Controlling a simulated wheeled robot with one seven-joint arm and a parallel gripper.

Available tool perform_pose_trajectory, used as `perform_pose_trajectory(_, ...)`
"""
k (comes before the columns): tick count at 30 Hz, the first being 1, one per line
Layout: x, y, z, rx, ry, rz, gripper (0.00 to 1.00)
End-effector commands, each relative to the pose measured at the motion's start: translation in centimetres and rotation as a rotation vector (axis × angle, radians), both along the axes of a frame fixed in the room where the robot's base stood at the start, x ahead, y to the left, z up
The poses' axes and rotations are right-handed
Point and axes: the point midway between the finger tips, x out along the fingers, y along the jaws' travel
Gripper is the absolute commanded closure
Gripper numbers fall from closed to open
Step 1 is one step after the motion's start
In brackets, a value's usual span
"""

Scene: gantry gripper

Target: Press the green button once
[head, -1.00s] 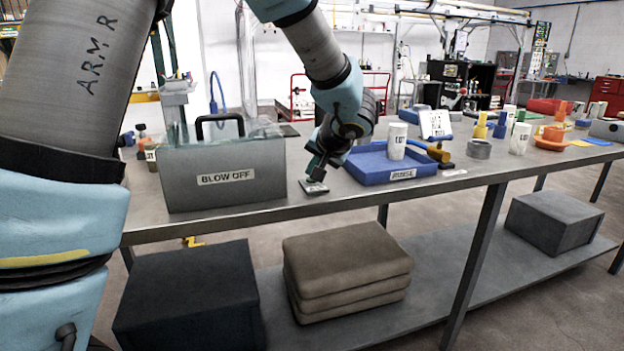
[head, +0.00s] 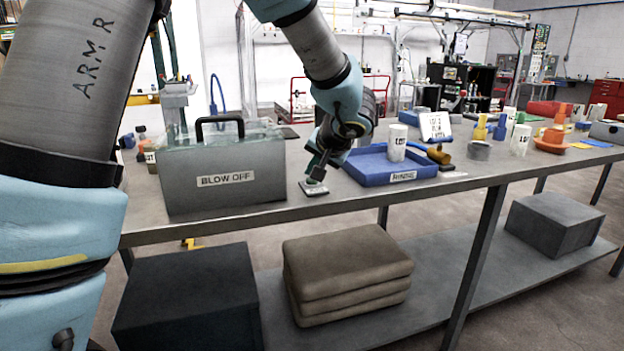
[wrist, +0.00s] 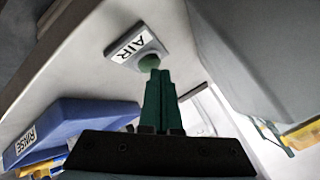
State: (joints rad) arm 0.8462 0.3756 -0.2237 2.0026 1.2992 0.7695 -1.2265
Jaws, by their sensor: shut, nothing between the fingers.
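The green button (wrist: 150,62) sits on a small grey base labelled AIR (wrist: 128,43), seen in the wrist view. In the head view the base (head: 314,190) lies near the front edge of the bench, between the BLOW OFF box and the blue tray. My gripper (head: 318,178) points down just over the base. In the wrist view its green fingers (wrist: 160,74) are together and empty, with their tips beside the button's edge and partly in front of it. I cannot tell whether they touch it.
The grey BLOW OFF box (head: 225,190) with a black handle stands close on the left. The blue tray (head: 402,177) is close on the right, with a white cup (head: 396,142) in it. More cups and coloured parts stand further right on the bench (head: 460,184).

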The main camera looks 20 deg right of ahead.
Motion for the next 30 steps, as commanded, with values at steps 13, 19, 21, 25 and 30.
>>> perform_pose_trajectory(13,0.0,0.0,1.2,-0.001,-0.001,-0.001,1.0)
perform_pose_trajectory(19,0.0,-0.1,2.1,-0.002,-0.001,0.0,1.0)
perform_pose_trajectory(21,0.0,-0.1,2.8,-0.004,-0.001,0.001,1.0)
perform_pose_trajectory(25,0.0,-0.1,4.1,-0.003,-0.001,0.0,1.0)
perform_pose_trajectory(30,0.0,0.0,5.6,-0.002,-0.001,0.0,1.0)
